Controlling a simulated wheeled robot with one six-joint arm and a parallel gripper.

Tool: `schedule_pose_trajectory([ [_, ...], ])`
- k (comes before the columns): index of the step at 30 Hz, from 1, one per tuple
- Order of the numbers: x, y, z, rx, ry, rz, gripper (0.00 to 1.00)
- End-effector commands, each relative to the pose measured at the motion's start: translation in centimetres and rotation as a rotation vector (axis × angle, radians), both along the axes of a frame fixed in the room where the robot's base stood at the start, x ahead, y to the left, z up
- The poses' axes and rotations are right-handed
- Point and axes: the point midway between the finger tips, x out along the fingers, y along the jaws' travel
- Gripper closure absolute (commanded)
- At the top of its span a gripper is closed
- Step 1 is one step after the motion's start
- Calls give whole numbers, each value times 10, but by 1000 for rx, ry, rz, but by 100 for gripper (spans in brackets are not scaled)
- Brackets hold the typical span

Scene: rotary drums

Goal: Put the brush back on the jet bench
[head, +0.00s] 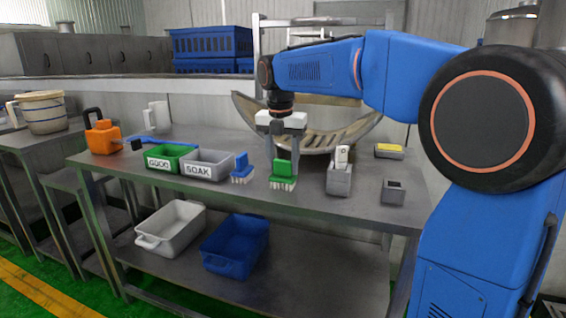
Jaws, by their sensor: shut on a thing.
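My gripper (284,158) points straight down over the front middle of the grey metal bench (225,200). It is shut on a green brush (284,172), which is upright with its pale bristles downward. The bristles are at or just above the bench top; I cannot tell whether they touch. A blue brush (242,168) stands on the bench just left of the green one, apart from it. No label on the bench tells whether it is the jet bench.
A green GOOD bin (164,163) and grey SOAK bin (207,170) stand left. A grey holder (339,183) with a white item, a small grey block (393,192) and a yellow-topped sponge (389,151) stand right. A curved slotted metal piece (345,138) is behind my gripper.

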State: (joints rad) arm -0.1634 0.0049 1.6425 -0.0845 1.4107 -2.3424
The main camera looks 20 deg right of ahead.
Motion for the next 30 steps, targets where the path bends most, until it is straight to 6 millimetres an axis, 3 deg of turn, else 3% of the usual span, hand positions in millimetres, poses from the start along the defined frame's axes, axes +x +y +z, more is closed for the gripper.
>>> schedule_pose_trajectory([
  [1,0,0,-1,0,0,0,51],
  [3,0,0,-1,0,0,0,35],
  [16,0,0,7,0,0,0,35],
  [30,-8,6,89,0,-1,0,35],
])
